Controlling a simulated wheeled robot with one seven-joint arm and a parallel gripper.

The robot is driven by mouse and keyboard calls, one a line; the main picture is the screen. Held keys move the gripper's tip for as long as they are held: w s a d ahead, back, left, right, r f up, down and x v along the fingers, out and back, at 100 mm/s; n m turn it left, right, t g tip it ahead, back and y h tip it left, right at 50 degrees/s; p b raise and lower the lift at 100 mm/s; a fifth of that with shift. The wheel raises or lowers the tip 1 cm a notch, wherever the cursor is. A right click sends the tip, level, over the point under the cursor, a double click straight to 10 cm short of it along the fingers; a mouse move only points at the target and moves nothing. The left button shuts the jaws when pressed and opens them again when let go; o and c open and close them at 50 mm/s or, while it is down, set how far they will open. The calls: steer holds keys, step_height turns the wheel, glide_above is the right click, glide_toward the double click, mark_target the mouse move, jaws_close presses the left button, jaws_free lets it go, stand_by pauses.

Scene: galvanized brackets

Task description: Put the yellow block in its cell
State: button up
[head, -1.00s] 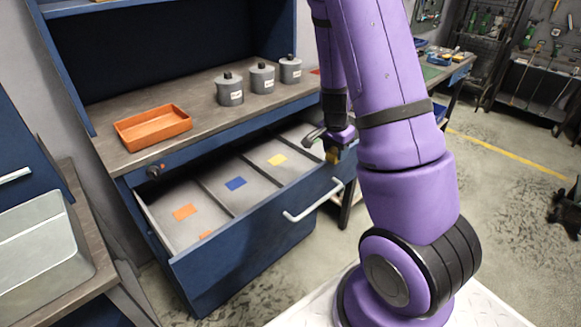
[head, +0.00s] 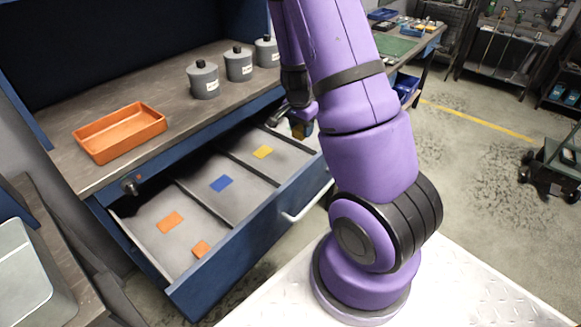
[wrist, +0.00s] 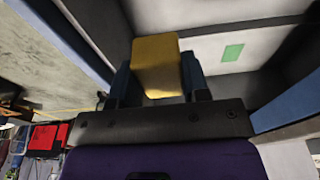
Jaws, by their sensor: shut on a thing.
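My gripper (wrist: 157,88) is shut on the yellow block (wrist: 157,62), which sits between the two fingers in the wrist view. In the head view the block (head: 298,131) is small and partly hidden, above the right end of the open drawer (head: 245,235). The drawer has cells split by dark dividers. A yellow patch (head: 263,152) marks one cell, left of the held block in the head view. A blue patch (head: 221,183) and an orange patch (head: 170,222) mark cells farther left. A green patch (wrist: 232,52) shows on a cell floor in the wrist view.
On the worktop above stand an orange tray (head: 120,133) and grey canisters (head: 203,80). The drawer's front wall and handle (head: 308,205) face my base. The yellow-marked cell looks empty.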

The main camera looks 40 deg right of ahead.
step_height(320, 180, down, 16)
steer(key=shift+r, duration=0.25)
stand_by(0.6)
steer(key=shift+f, duration=0.1)
steer(key=o, duration=1)
